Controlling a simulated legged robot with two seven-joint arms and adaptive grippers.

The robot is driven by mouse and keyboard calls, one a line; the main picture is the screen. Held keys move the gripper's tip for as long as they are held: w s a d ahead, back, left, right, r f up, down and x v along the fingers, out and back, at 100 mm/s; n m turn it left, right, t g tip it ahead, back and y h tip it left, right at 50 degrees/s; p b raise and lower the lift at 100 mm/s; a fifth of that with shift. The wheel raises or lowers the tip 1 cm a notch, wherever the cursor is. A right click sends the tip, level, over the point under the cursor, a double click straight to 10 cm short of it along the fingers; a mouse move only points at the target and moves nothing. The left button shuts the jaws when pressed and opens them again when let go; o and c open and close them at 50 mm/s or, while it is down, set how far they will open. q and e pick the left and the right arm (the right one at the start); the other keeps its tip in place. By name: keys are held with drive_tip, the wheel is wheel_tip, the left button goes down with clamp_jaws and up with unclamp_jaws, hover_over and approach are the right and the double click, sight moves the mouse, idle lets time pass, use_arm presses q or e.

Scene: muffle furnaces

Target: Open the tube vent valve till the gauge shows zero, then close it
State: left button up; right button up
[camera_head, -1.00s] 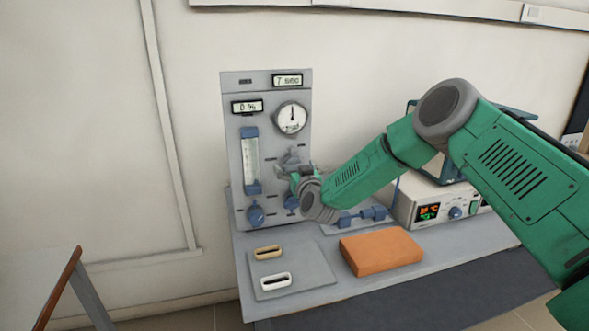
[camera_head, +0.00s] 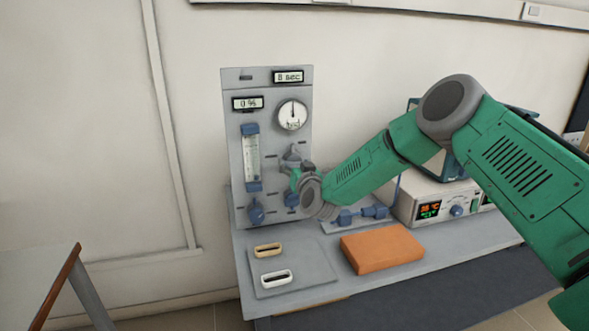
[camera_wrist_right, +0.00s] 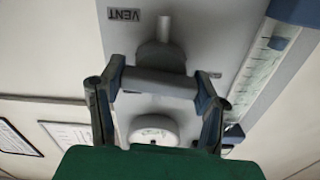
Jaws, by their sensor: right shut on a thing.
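The grey gas panel (camera_head: 236,150) stands at the back of the bench. Its round white gauge (camera_head: 292,115) shows a needle pointing about straight up; its numbers are too small to read. In the right wrist view the gauge (camera_wrist_right: 154,128) is partly cut off by my gripper. The grey vent valve (camera_wrist_right: 160,54) sits near the VENT label in that view, its handle crosswise between my fingers. My right gripper (camera_wrist_right: 160,82) is shut on this handle; in the head view the gripper (camera_head: 295,174) covers much of the valve. My left gripper is out of view.
The panel carries a "0 %" display (camera_head: 248,103), an "8 sec" display (camera_head: 288,77), a flow tube (camera_head: 251,158) and a blue knob (camera_head: 256,213). An orange block (camera_head: 382,249), a grey mat (camera_head: 300,262) and a furnace controller (camera_head: 428,207) are on the bench.

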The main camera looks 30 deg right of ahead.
drive_tip(key=m+b, duration=0.3)
drive_tip(key=m, duration=0.1)
drive_tip(key=shift+d+f, duration=0.1)
drive_tip(key=shift+f, duration=0.1)
drive_tip(key=m+b, duration=0.3)
drive_tip(key=m, duration=0.1)
drive_tip(key=shift+f, duration=0.1)
drive_tip(key=m+b, duration=0.5)
drive_tip(key=shift+m+b, duration=1.3)
drive_tip(key=shift+m, duration=0.5)
drive_tip(key=o, duration=1.2)
drive_tip(key=shift+s, duration=0.1)
drive_tip(key=shift+c, duration=0.2)
drive_tip(key=shift+d, duration=0.15)
